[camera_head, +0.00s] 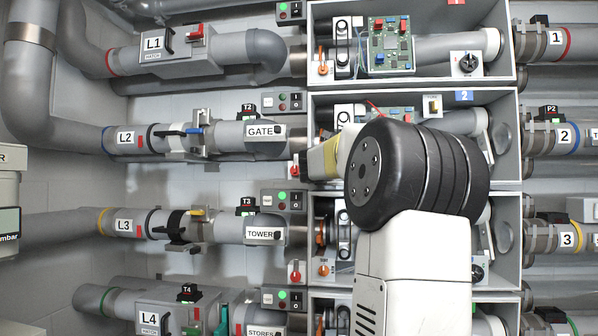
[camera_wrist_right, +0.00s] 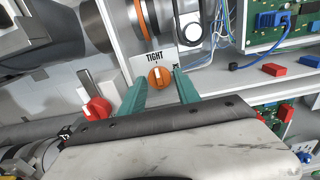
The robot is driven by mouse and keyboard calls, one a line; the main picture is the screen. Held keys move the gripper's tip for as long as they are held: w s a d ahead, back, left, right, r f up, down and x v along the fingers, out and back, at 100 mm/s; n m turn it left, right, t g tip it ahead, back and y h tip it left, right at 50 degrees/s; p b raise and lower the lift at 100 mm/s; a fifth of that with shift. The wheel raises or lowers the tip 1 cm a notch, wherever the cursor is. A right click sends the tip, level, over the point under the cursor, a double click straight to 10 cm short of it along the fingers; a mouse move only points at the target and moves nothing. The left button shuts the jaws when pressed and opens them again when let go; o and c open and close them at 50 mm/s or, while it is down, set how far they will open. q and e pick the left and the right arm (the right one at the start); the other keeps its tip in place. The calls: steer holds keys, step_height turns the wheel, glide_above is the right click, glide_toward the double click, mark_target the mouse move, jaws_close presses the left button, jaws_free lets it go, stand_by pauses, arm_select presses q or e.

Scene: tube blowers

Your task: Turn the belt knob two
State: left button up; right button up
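Box two (camera_head: 464,96), with the blue "2" tag, is partly covered by my right arm in the head view; its orange belt knob is hidden there. In the right wrist view, the orange knob (camera_wrist_right: 159,77) with a white pointer mark sits below a "TIGHT" label (camera_wrist_right: 153,56). My right gripper (camera_wrist_right: 160,80) has its two teal fingers apart, one on each side of the knob. The knob shows between the fingertips; I cannot tell whether they touch it. My left gripper is not in view.
A circuit board (camera_wrist_right: 285,25) and loose red blocks (camera_wrist_right: 275,70) are to the right. Boxes with similar orange knobs, such as the upper one (camera_head: 323,70), are stacked above and below box two.

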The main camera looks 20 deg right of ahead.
jaws_close()
steer(key=shift+m, duration=0.3)
steer(key=m, duration=1.7)
steer(key=shift+w+a, duration=0.1)
steer(key=shift+a, duration=0.05)
steer(key=shift+m, duration=0.3)
